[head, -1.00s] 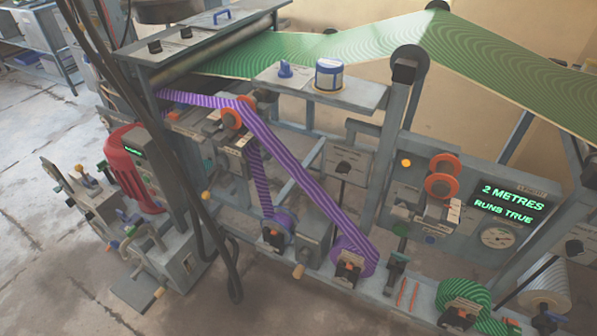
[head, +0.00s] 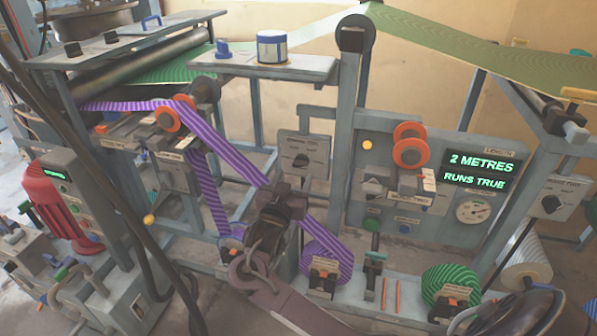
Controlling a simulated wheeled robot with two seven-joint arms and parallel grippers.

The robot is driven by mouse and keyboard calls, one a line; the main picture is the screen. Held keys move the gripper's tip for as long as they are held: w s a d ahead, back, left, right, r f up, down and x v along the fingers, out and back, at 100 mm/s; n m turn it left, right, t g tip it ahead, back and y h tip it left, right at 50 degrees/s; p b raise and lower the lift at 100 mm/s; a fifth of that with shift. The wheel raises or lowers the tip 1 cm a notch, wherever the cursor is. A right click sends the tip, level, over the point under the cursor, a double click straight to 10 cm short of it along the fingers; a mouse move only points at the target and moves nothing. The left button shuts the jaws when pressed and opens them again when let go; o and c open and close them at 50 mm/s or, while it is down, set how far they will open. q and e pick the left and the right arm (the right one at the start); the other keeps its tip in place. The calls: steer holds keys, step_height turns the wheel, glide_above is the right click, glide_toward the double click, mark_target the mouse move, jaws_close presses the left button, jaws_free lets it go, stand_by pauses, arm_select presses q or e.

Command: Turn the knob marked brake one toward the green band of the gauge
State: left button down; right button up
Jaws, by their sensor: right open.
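A grey panel with a dark knob (head: 300,160) stands behind the purple striped web. A second dark knob (head: 550,204) sits on a panel at the far right. My left gripper is out of view.
A purple striped web (head: 222,140) slants past orange rollers down to a purple roll (head: 327,262). A green roll (head: 452,284) sits at the lower right. A shelf (head: 225,63) with a blue-and-white tin (head: 272,47) is above. Dark cables hang at the left.

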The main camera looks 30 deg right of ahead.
mark_target(298, 166)
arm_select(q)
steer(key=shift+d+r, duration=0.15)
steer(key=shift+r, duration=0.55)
arm_select(e)
steer(key=x, duration=0.6)
steer(key=shift+a, duration=0.1)
steer(key=c, duration=1)
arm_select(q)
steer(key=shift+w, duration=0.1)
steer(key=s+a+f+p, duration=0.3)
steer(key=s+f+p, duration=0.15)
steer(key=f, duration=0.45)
arm_select(e)
steer(key=n, duration=0.3)
steer(key=shift+r, duration=0.15)
steer(key=n+p, duration=0.5)
steer(key=p, duration=0.1)
steer(key=shift+a, duration=0.1)
arm_select(q)
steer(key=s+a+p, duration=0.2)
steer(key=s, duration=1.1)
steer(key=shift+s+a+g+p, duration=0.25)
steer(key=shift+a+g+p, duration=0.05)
steer(key=shift+p, duration=0.1)
arm_select(e)
steer(key=shift+w+f+n, duration=0.1)
steer(key=shift+f+n, duration=0.05)
steer(key=shift+n, duration=0.8)
steer(key=shift+f+n, duration=0.1)
steer(key=shift+n, duration=0.85)
